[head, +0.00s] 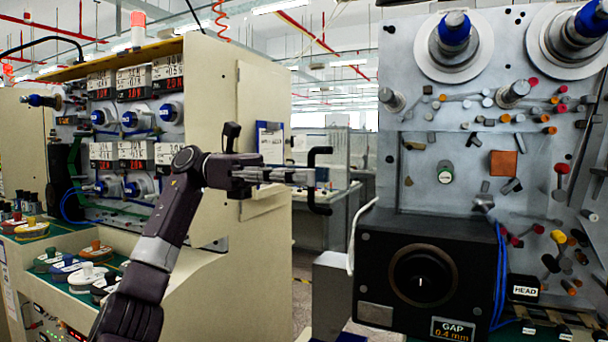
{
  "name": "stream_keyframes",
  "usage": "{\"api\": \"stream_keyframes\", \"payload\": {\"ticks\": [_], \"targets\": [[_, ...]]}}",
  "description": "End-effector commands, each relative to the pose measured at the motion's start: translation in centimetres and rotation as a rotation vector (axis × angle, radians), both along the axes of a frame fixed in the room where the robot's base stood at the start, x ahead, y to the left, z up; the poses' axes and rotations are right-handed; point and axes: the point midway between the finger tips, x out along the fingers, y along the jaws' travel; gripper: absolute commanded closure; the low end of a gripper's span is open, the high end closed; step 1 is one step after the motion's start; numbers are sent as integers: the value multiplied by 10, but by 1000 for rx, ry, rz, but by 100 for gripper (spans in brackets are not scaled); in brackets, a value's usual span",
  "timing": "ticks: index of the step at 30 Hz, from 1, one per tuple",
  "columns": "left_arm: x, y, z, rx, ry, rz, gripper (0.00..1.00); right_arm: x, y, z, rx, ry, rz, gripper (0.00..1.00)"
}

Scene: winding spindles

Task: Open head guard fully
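A black C-shaped handle (320,152) stands upright left of the machine panel on the right. I take it to be the head guard's handle; the guard's own panel seems clear, and its edges are hard to make out. My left gripper (312,176) reaches in from the left, level with the middle of the handle. Its grey fingers point right and overlap the handle's upright bar. I cannot tell whether they are closed on it or only beside it. A black label reading HEAD (525,291) sits low on the right machine. My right gripper is out of view.
The right machine's grey panel (450,215) carries spools, pins and guides. A black box with a dial (420,277), marked GAP 0.4 mm, juts out below. A beige cabinet (215,110) with spindles and displays stands left, close to my arm. Open floor shows between them.

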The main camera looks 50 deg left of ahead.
Motion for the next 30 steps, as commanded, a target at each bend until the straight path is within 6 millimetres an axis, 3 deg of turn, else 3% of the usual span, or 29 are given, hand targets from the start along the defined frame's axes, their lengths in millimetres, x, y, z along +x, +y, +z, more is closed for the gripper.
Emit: {"api": "stream_keyframes", "payload": {"ticks": [17, 30], "targets": [[-1, 2, 0, 2, 0, -1, 75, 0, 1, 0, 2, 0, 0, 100], [-17, 34, 2, -2, -8, -1, 75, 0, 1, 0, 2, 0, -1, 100]]}}
